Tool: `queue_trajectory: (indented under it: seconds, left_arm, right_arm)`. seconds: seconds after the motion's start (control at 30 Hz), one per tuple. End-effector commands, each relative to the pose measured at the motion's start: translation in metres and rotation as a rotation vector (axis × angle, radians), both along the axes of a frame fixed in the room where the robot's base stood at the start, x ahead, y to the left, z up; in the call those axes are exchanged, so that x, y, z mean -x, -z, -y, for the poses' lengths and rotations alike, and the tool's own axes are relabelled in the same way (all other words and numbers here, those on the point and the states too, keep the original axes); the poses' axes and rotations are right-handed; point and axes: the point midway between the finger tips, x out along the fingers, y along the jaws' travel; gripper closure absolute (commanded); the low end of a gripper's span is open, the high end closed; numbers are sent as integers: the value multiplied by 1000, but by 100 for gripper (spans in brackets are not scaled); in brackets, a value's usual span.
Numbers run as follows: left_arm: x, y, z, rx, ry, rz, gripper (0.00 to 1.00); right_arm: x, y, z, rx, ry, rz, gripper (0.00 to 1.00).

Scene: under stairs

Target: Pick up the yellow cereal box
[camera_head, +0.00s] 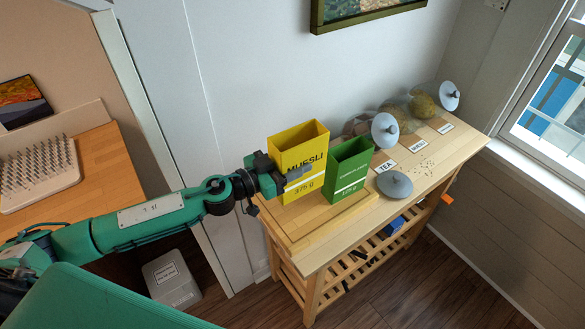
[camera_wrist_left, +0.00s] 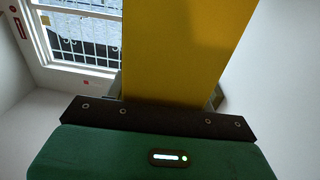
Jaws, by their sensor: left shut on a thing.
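The yellow cereal box (camera_head: 291,147), marked MUESLI, stands upright with an open top at the left end of the wooden cart. My left gripper (camera_head: 290,176) is shut on it, with a finger across its lower front face. In the left wrist view the yellow box (camera_wrist_left: 184,45) fills the middle, between the fingers of my left gripper (camera_wrist_left: 168,92). I cannot tell whether its base touches the board below. My right gripper is not in view.
A green box (camera_head: 346,173) stands close on the right of the yellow box. A wooden board (camera_head: 331,217) lies under them on the cart (camera_head: 318,255). A wall stands behind; a window is at right.

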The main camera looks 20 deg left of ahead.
Motion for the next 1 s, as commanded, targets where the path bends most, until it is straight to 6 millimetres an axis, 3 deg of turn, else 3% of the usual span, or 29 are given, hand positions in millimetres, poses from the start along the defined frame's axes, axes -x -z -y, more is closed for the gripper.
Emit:
queue_trajectory:
  seconds: [0.2,0.5,1.0]
  left_arm:
    - [0,-29,0,-1,0,2,72]
    - [0,-53,0,-1,1,2,72]
    - [0,-67,0,-1,0,-1,72]
  right_arm:
    - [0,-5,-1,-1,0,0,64]
    - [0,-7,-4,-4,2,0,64]
    - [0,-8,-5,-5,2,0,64]
